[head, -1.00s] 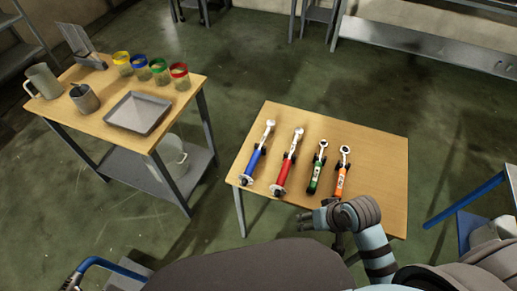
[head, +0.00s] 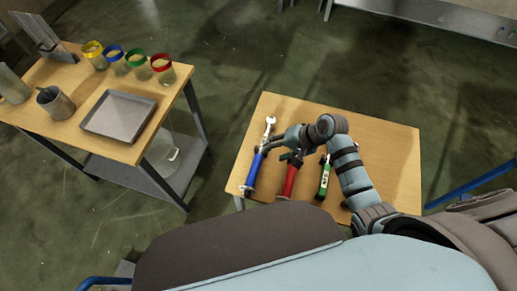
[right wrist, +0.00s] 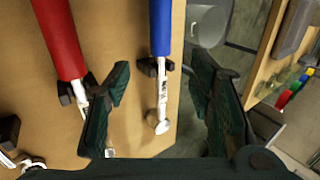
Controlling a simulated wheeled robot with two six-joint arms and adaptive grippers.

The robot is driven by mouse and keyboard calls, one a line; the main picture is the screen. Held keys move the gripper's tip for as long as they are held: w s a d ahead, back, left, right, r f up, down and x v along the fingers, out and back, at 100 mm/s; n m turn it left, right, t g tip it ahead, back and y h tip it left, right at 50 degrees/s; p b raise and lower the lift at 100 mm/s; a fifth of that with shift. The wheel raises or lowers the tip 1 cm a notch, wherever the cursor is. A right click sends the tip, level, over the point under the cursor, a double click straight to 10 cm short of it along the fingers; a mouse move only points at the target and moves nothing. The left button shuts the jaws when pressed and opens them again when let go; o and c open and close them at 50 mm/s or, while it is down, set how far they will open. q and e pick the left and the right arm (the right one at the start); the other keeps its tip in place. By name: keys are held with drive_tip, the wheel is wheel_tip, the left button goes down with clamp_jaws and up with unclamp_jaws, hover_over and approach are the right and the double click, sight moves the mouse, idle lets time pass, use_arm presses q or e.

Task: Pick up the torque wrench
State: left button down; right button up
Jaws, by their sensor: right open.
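Several torque wrenches lie on the small wooden table (head: 395,180). The blue-handled wrench (head: 254,168) is leftmost. The red-handled one (head: 290,181) is beside it, then the green one (head: 323,182). My right arm hides the orange wrench and the red wrench's head. My right gripper (head: 267,146) is open over the blue wrench's shaft, pointing left. In the right wrist view, the blue wrench (right wrist: 162,85) shows between the open fingers of the gripper (right wrist: 160,62), and the red wrench (right wrist: 62,40) lies outside the left finger. My left gripper is not in view.
On the left, another table (head: 50,119) holds a grey tray (head: 119,116), a metal mug (head: 55,103) and several jars with coloured rims (head: 162,70). A floor gap separates the tables. The small table's right part is clear. A blue frame (head: 472,186) stands further right.

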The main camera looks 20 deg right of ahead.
sight(260, 159)
drive_tip(key=a+f+b, duration=0.1)
drive_tip(key=a+f, duration=0.2)
drive_tip(key=shift+f, duration=0.25)
drive_tip(key=x, duration=0.1)
drive_tip(key=b+x, duration=0.1)
drive_tip(key=x, duration=0.1)
drive_tip(key=w+x, duration=0.1)
drive_tip(key=x, duration=0.1)
drive_tip(key=shift+d+f+b, duration=0.25)
drive_tip(key=shift+d+b, duration=0.05)
drive_tip(key=shift+w+f, duration=0.1)
drive_tip(key=shift+s+r, duration=0.2)
drive_tip(key=shift+s, duration=0.05)
drive_tip(key=shift+c, duration=0.5)
drive_tip(key=shift+s, duration=0.1)
drive_tip(key=shift+c, duration=1.4)
drive_tip(key=c, duration=0.3)
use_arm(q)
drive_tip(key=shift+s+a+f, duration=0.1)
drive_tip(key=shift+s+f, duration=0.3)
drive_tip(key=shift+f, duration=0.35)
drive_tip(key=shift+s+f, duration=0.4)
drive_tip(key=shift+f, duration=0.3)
use_arm(e)
drive_tip(key=shift+r, duration=0.1)
clamp_jaws()
